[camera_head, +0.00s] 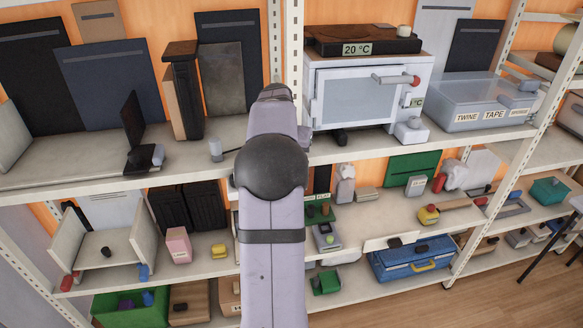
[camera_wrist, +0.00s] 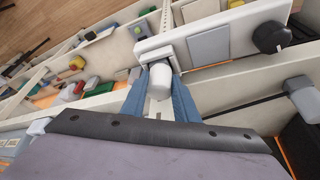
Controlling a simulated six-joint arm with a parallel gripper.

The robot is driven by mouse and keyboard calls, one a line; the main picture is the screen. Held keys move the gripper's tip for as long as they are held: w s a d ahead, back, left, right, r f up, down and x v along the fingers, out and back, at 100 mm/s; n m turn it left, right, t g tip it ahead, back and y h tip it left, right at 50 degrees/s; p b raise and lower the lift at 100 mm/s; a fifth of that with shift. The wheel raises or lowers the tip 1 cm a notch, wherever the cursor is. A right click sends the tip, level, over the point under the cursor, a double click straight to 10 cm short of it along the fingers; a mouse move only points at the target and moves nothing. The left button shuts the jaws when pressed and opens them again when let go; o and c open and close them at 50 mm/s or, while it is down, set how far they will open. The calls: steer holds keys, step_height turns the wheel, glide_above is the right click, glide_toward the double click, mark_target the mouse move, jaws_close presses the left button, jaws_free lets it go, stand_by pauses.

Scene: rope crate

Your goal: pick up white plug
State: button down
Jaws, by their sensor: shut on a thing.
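My gripper (camera_wrist: 160,82) shows in the wrist view, with its two blue fingers closed on either side of a white, rounded cylinder, the white plug (camera_wrist: 160,76). The plug's far end meets a pale block at the end of a long white panel (camera_wrist: 183,32); I cannot tell whether the two are joined. In the head view my arm hides the gripper and the plug held in it.
The panel carries a grey plate (camera_wrist: 208,46) and a black knob (camera_wrist: 271,37) beside the gripper. In the head view, a white oven-like box (camera_head: 365,95) stands right of my arm, and a small pale cylinder (camera_head: 215,150) stands left. Shelves are crowded.

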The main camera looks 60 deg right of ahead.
stand_by(0.5)
steer(key=shift+r+b, duration=0.9)
steer(key=shift+r, duration=0.55)
steer(key=s+a+b, duration=0.2)
steer(key=a+b, duration=0.2)
steer(key=a, duration=0.4)
steer(key=s+a+b, duration=0.2)
steer(key=a+b, duration=0.3)
steer(key=a, duration=0.4)
steer(key=shift+s+a+r, duration=0.2)
steer(key=shift+s+a, duration=0.05)
steer(key=shift+a, duration=0.05)
